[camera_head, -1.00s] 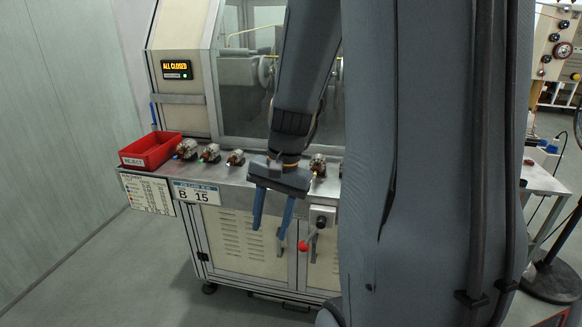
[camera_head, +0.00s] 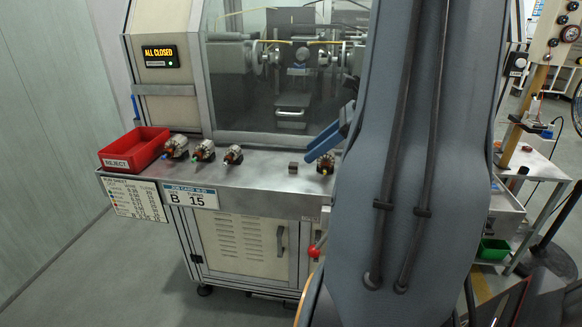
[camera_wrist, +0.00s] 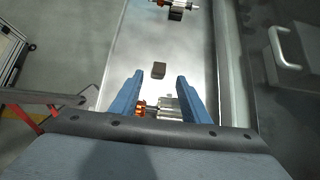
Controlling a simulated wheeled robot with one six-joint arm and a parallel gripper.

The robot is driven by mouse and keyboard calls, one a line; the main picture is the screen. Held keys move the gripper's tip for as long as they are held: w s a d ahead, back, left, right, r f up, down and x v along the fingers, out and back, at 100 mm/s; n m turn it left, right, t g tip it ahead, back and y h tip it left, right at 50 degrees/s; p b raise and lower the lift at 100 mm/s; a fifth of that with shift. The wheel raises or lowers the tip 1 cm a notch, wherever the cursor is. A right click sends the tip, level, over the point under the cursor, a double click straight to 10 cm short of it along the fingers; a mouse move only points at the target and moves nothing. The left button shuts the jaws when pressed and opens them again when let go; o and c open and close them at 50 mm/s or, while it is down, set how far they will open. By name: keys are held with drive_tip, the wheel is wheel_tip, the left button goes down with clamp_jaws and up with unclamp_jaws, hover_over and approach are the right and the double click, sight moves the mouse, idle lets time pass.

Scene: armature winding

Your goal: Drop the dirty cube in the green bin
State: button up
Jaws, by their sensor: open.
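The dirty cube (camera_head: 293,168) is small and grey-brown. It sits on the metal bench top, between the armatures. In the wrist view the cube (camera_wrist: 158,70) appears just beyond the fingertips, apart from them. My gripper (camera_head: 326,141) has blue fingers and is partly hidden by my arm in the head view. In the wrist view its two fingers (camera_wrist: 160,79) are spread apart with nothing gripped, above the bench. The green bin (camera_head: 493,249) is at the lower right, on the low shelf of a side cart.
A wound armature (camera_head: 319,167) lies right of the cube; it shows below the fingers in the wrist view (camera_wrist: 168,106). Several more armatures (camera_head: 203,150) and the red REJECT bin (camera_head: 134,149) are to the left. The machine's window (camera_head: 285,90) stands behind the bench.

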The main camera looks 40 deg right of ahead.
sight(302, 172)
drive_tip(key=shift+p+x, duration=0.85)
drive_tip(key=shift+x, duration=1.9)
drive_tip(key=shift+s+f, duration=0.15)
clamp_jaws()
